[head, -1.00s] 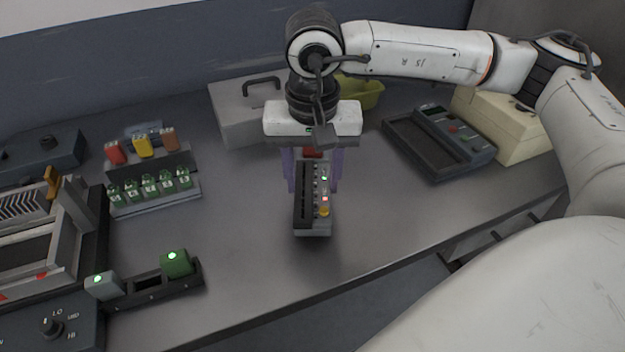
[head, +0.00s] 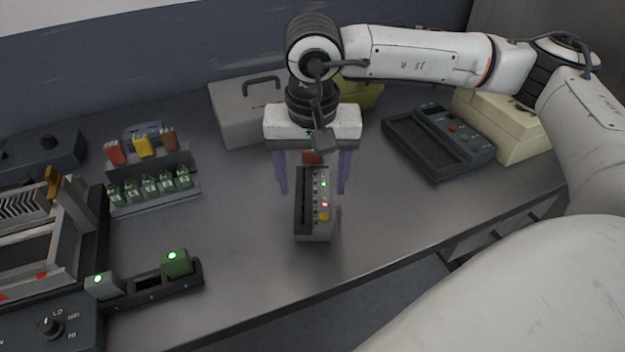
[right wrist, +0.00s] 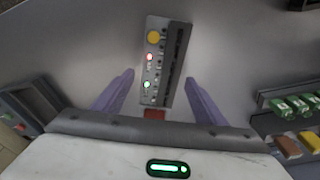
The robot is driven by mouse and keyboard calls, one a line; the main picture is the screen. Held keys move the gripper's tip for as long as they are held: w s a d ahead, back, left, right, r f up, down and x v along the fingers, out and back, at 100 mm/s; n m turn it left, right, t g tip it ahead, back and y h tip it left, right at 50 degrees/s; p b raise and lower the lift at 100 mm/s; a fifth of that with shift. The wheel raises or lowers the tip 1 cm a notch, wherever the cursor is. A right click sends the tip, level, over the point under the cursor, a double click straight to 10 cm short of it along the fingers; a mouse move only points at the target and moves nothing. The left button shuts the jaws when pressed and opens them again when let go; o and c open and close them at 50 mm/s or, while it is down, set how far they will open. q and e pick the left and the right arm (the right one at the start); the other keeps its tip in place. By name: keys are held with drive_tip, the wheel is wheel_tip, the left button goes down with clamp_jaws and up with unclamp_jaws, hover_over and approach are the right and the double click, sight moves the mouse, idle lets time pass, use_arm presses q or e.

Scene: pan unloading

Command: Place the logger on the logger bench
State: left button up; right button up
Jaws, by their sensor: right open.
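The logger, taken to be the grey box (head: 314,232) with a dark side, small lights and a yellow button, appears to rest on the grey bench top (head: 245,230) near its front middle. It also shows in the right wrist view (right wrist: 153,60), with a red part at its near end. My right gripper (head: 312,190) is above it, open, with one purple finger on each side and gaps to the box. The gripper also shows in the right wrist view (right wrist: 159,77). My left gripper is out of view.
A dark tray-like device (head: 435,145) and a cream box (head: 505,125) stand at right. A grey case (head: 245,115) and a yellow-green bin (head: 362,94) are behind. Racks of coloured blocks (head: 150,190) and a two-block holder (head: 150,287) stand left. Bench top around the logger is clear.

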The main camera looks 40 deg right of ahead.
sight(313, 197)
wheel_tip(313, 197, up, 11)
drive_tip(key=s, duration=0.1)
drive_tip(key=shift+a+r+b, duration=0.15)
drive_tip(key=shift+a+b, duration=0.15)
drive_tip(key=shift+a, duration=0.15)
drive_tip(key=shift+s, duration=0.15)
idle(0.9)
